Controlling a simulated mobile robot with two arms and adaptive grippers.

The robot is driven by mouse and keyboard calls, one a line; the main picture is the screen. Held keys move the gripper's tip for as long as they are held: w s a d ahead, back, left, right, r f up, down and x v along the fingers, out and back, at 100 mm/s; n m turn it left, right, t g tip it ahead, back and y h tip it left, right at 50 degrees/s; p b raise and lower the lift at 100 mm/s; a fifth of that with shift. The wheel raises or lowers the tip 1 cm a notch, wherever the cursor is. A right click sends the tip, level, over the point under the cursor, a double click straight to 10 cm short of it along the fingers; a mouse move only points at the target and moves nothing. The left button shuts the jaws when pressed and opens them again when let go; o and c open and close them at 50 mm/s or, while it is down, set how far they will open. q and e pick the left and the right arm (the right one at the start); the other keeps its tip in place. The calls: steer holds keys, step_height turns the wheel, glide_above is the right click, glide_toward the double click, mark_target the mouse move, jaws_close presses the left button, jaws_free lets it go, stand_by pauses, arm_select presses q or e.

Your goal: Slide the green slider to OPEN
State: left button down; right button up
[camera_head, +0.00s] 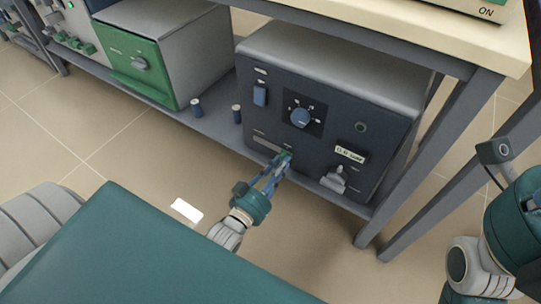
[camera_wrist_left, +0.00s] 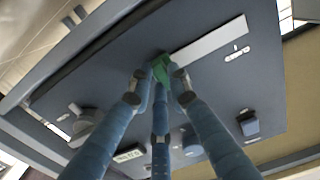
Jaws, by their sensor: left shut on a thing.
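The green slider (camera_head: 286,156) is low on the front of the dark blue furnace (camera_head: 262,116), at the right end of a pale slot (camera_head: 264,143). In the left wrist view the green slider (camera_wrist_left: 160,68) sits between my fingertips, with the pale slot (camera_wrist_left: 208,46) running away to the upper right. My left gripper (camera_head: 281,161) is shut on the slider, and its fingers partly hide it. The left gripper (camera_wrist_left: 158,78) also fills the middle of the left wrist view. The small labels beside the slot are too small to read. My right gripper is not clearly shown.
The furnace stands on a low grey shelf (camera_head: 215,122) under a bench. A blue dial (camera_head: 300,118), a blue switch (camera_head: 260,96) and a grey knob (camera_head: 335,180) are on its front. A green-fronted furnace (camera_head: 140,66) stands to the left. Bench legs (camera_head: 425,165) are at the right.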

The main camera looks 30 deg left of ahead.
arm_select(q)
steer(key=c, duration=1.6)
jaws_free()
steer(key=shift+d, duration=0.3)
steer(key=shift+s, duration=0.15)
steer(key=s, duration=0.8)
steer(key=s+a, duration=0.1)
steer(key=s, duration=0.2)
steer(key=shift+s, duration=0.4)
